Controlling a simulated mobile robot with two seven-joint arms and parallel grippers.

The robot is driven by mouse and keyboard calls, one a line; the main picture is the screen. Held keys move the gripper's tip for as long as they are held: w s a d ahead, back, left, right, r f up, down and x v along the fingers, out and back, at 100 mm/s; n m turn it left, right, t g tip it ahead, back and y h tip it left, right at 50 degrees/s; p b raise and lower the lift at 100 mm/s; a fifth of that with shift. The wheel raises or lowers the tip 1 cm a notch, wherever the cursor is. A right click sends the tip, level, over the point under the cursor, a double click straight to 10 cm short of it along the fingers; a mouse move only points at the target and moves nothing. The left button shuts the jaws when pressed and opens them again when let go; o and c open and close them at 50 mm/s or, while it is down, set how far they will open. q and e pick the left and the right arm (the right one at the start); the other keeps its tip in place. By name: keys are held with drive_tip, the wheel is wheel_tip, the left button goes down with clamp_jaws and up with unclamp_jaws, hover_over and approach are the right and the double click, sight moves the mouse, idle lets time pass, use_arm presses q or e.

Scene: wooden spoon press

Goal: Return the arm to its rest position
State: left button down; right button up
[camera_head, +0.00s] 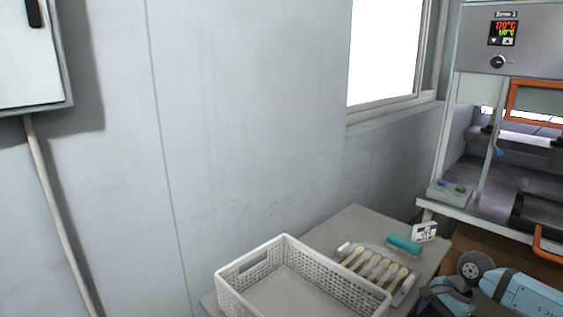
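Links of my arm, light blue and grey, show at the lower right edge, beside the table and below the press. I take them for my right arm. No gripper fingers show, and neither gripper can be made out. Several wooden spoons (372,266) lie side by side in a light holder on the grey table (349,219). The heated press (478,75) stands at the right, with a lit red and green display. An orange-handled dark tray (543,222) is at its opening.
A white, empty-looking basket (336,290) stands on the table's front left. A teal brush (404,244) and a small white card (424,232) are at the table's back right. A button box (449,191) sits on the press ledge. A wall and window are behind.

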drive_tip(key=s+a+f+m+t+y, duration=0.2)
drive_tip(key=s+a+m+t+y, duration=0.7)
drive_tip(key=m, duration=1.2)
drive_tip(key=s+d+f+m+h, duration=0.55)
drive_tip(key=s+m, duration=0.25)
drive_tip(key=m, duration=0.5)
drive_tip(key=s+d+f+m+h, duration=0.55)
drive_tip(key=s+m, duration=0.25)
drive_tip(key=m, duration=0.5)
drive_tip(key=a+r+m+t, duration=0.1)
drive_tip(key=a+m, duration=0.8)
drive_tip(key=a, duration=1.3)
use_arm(q)
wheel_tip(320, 180, up, 16)
drive_tip(key=s+a+p, duration=0.1)
drive_tip(key=p, duration=1.9)
drive_tip(key=shift+s+a+f+p, duration=0.15)
drive_tip(key=shift+s+a+p, duration=0.1)
drive_tip(key=shift+p, duration=0.1)
use_arm(e)
wheel_tip(320, 180, up, 15)
drive_tip(key=d, duration=0.1)
drive_tip(key=shift+s+d+t, duration=0.3)
drive_tip(key=shift+s+d, duration=0.05)
drive_tip(key=shift+s, duration=0.05)
drive_tip(key=shift+r, duration=0.1)
